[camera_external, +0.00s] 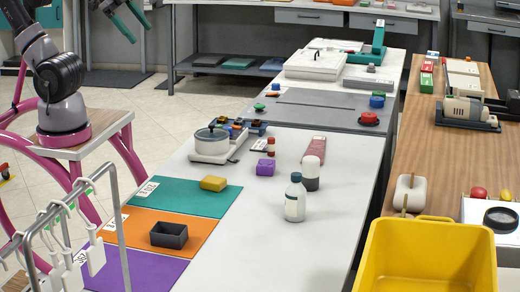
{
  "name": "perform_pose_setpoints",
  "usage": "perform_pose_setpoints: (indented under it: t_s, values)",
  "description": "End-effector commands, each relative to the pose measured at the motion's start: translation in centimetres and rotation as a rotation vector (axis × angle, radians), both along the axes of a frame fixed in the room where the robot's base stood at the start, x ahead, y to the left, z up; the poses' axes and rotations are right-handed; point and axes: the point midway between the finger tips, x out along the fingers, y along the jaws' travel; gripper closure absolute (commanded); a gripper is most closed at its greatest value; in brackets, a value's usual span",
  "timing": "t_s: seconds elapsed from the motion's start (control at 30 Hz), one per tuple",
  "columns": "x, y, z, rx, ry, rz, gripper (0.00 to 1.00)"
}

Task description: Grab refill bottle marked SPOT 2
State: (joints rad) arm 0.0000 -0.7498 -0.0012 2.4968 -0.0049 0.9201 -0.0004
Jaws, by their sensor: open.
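A white bottle with a blue-grey cap and a pale label (295,202) stands upright on the white table (262,245). Just behind it to the right stands a white-topped container with a dark lower part (312,173). A small red and white bottle (271,147) stands farther back, behind a purple block (265,167). The lettering on all of these is too small to read, so I cannot tell which is marked SPOT 2.
Teal (178,196), orange (145,229) and purple mats lie along the table's left side. A yellow sponge (213,183) and dark tray (169,235) rest there. A wire rack stands front left. A yellow bin (425,258) is at right. The front table middle is clear.

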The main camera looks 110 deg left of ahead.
Motion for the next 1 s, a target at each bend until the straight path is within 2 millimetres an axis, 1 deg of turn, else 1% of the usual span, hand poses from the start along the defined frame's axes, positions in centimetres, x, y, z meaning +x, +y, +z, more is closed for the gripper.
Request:
perform_pose_setpoints:
  t_s: [0.07,0.17,0.27,0.3,0.37,0.4,0.47,0.5,0.57,0.6,0.67,0.7,0.77,0.8,0.87,0.9,0.97,1.0]
  values:
    - [0.5,-0.2,0.0,-0.011,-0.004,-0.002,0.29]
    - [2.7,-1.1,-0.1,-0.057,-0.018,-0.007,0.29]
    - [6.7,-2.7,-0.4,-0.141,-0.05,-0.006,0.29]
    - [8.7,-3.4,-0.7,-0.181,-0.066,-0.001,0.29]
    - [11.8,-4.5,-1.0,-0.24,-0.095,0.011,0.29]
    - [13.8,-5.1,-1.4,-0.277,-0.114,0.023,0.29]
    - [16.8,-6.0,-2.1,-0.329,-0.145,0.045,0.29]
    - [18.7,-6.4,-2.6,-0.36,-0.166,0.064,0.29]
    - [21.6,-7.1,-3.6,-0.401,-0.198,0.093,0.29]
    - [23.5,-7.5,-4.3,-0.426,-0.22,0.115,0.29]
    - [26.2,-7.8,-5.6,-0.457,-0.252,0.152,0.29]
    - [27.9,-8.0,-6.6,-0.474,-0.276,0.178,0.29]
    - [30.3,-8.2,-8.2,-0.495,-0.312,0.221,0.29]
    - [31.9,-8.3,-9.4,-0.505,-0.337,0.249,0.29]
    - [34.1,-8.2,-11.3,-0.514,-0.375,0.293,0.29]
    - [35.3,-8.2,-12.6,-0.517,-0.402,0.324,0.29]
    - [37.1,-7.9,-14.8,-0.514,-0.444,0.368,0.29]
    - [38.1,-7.8,-16.3,-0.509,-0.471,0.396,0.29]
